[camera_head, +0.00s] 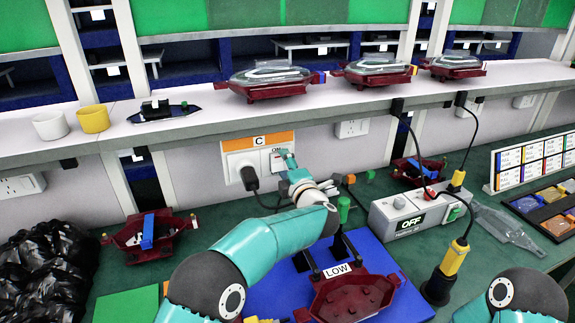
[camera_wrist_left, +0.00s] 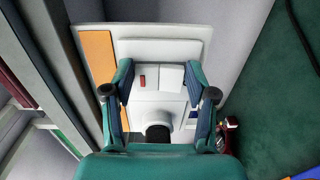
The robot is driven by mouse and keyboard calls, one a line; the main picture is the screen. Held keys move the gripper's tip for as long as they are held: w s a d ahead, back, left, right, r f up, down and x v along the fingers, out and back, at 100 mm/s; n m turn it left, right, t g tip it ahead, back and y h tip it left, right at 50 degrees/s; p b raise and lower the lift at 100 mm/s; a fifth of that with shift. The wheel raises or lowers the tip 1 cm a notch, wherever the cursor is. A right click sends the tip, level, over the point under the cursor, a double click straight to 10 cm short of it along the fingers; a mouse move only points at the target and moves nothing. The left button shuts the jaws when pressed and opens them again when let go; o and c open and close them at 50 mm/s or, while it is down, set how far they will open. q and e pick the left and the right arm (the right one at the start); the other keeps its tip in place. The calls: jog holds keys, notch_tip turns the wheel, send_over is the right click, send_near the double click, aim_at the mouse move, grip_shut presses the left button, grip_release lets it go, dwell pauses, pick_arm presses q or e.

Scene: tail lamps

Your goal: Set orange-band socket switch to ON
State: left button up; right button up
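The orange-band socket (camera_head: 241,163) is a white wall plate under an orange strip (camera_head: 258,140) marked C. A black plug (camera_head: 249,178) sits in it. My left gripper (camera_head: 287,158) is at the socket's right part, partly covering the switch area by the "ON" marking. In the left wrist view, the white switch (camera_wrist_left: 168,76) with a small red mark lies between the spread fingers of my left gripper (camera_wrist_left: 158,72). The orange strip (camera_wrist_left: 98,52) is left of it. The fingers look empty; I cannot tell whether they touch the plate. My right gripper is out of view.
A grey power box (camera_head: 412,213) reading OFF stands to the right, with black cables rising from it. A blue mat (camera_head: 262,290) holds a dark red lamp housing (camera_head: 352,297) marked LOW. A shelf (camera_head: 210,118) with lamps and cups runs above the socket.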

pick_arm(q)
jog(key=o, duration=0.4)
jog(key=shift+f, duration=0.2)
jog(key=shift+r, duration=0.1)
jog(key=v, duration=1.2)
